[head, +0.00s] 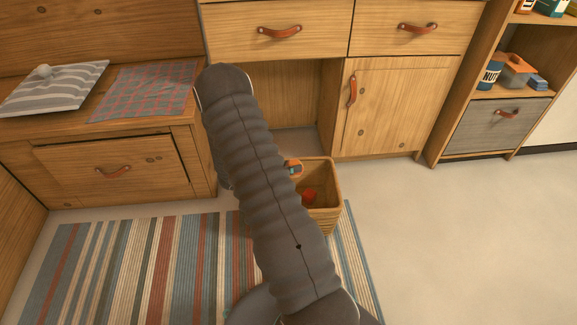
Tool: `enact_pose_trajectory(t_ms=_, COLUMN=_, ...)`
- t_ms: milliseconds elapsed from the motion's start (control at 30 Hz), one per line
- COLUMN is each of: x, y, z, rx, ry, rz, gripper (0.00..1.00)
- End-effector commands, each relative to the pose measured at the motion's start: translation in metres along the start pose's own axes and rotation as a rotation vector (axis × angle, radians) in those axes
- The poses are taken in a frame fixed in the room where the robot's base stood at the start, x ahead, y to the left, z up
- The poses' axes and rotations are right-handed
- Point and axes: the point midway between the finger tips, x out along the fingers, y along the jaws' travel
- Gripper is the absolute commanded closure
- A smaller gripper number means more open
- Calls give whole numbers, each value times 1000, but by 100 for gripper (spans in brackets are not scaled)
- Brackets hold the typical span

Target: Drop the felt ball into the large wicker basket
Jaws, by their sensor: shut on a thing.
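The large wicker basket (327,220) stands on the floor below the drawer unit, its left part hidden behind my arm. A red thing (309,197) shows inside it. A small orange thing with a teal patch (293,168) shows at the basket's back left, right beside my arm; I cannot tell what it is or whether it is held. My grey arm crosses the middle and hides my gripper.
A wooden bench (150,136) with the striped cushion (70,92) and a checked cloth (146,87) is at left. Drawers and a cupboard (395,105) stand behind the basket. A shelf unit (470,95) is at right. A striped rug (130,265) lies in front. The right floor is clear.

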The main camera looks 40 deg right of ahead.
Motion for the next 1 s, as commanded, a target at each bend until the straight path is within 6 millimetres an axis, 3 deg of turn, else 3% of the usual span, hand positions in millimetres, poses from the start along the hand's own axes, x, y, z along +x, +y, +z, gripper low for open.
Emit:
enact_pose_trajectory(t_ms=400, x=15, y=21, z=-38, rx=-1, ry=-1, rz=1, gripper=69)
enact_pose_trajectory(t_ms=767, x=17, y=23, z=-42, rx=0, ry=-2, rz=2, gripper=69)
enact_pose_trajectory(t_ms=800, x=17, y=23, z=-42, rx=0, ry=-2, rz=2, gripper=32)
enact_pose_trajectory(t_ms=900, x=17, y=23, z=-42, rx=0, ry=-2, rz=2, gripper=7)
enact_pose_trajectory(t_ms=1000, x=17, y=23, z=-42, rx=0, ry=-2, rz=2, gripper=5)
